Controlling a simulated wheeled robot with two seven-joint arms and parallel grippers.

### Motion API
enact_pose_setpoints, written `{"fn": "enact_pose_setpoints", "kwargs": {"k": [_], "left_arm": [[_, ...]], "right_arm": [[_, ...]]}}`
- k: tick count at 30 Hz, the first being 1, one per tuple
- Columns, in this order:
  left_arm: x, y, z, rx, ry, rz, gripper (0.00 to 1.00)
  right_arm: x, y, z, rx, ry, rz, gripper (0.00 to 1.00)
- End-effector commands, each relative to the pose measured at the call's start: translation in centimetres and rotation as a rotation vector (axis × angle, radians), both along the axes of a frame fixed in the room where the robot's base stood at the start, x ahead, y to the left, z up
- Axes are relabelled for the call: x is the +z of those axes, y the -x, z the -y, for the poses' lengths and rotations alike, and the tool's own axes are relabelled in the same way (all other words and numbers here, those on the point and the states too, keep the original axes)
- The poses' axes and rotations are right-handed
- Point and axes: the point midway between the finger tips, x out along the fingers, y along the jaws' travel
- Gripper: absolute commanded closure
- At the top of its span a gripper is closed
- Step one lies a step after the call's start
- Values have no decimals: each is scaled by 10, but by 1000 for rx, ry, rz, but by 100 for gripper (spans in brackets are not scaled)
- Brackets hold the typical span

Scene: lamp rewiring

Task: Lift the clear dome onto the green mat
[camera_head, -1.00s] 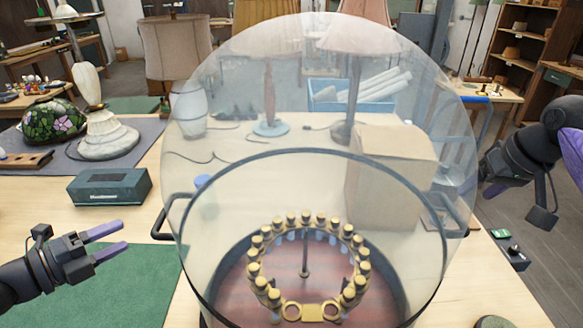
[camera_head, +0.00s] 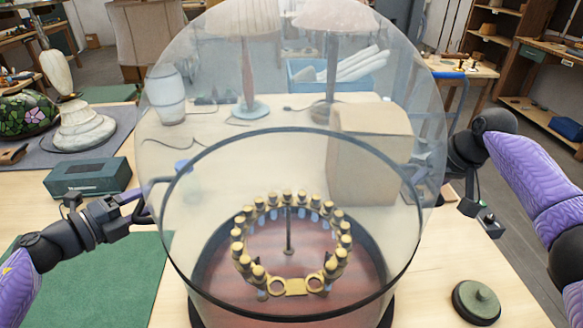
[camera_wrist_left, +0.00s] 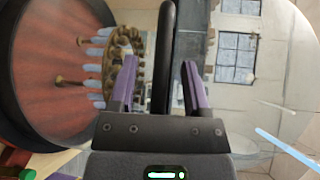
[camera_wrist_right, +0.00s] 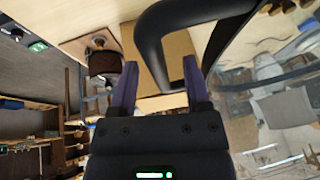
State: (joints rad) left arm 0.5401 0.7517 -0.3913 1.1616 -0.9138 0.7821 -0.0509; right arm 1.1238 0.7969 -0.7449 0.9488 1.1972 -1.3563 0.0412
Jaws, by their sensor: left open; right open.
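The clear dome (camera_head: 290,85) stands upright over a round, dark-rimmed wooden base (camera_head: 225,275) with a brass ring piece (camera_head: 290,285) inside. It has a black handle on each side. My left gripper (camera_head: 143,203) is open at the left handle; in the left wrist view the black handle bar (camera_wrist_left: 168,50) runs between the open fingers (camera_wrist_left: 160,80). My right gripper is open at the right handle, partly seen through the dome; in the right wrist view the black handle (camera_wrist_right: 152,52) lies between or just beyond the fingertips (camera_wrist_right: 157,75). The green mat (camera_head: 90,280) lies bare at front left.
A teal box (camera_head: 88,178) sits behind the mat. A round dark green lidded piece (camera_head: 477,302) is at front right. A cardboard box (camera_head: 370,150) and lamps stand behind the dome. A stained-glass shade (camera_head: 25,115) and a pale lamp base (camera_head: 82,130) are at back left.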

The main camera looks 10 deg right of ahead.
Motion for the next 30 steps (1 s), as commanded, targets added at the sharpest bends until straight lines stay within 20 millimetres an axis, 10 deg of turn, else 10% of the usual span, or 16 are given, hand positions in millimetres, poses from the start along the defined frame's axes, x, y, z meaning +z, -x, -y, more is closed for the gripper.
{"fn": "enact_pose_setpoints", "kwargs": {"k": [11,20,30], "left_arm": [[-1,-5,5,-1,0,0,39],[-1,-5,5,-1,0,0,100],[-1,-4,5,-1,-1,-1,100]], "right_arm": [[-6,-2,-1,-1,1,1,39],[-6,-2,-1,-1,1,1,100],[-6,-2,0,-1,1,1,100]]}}
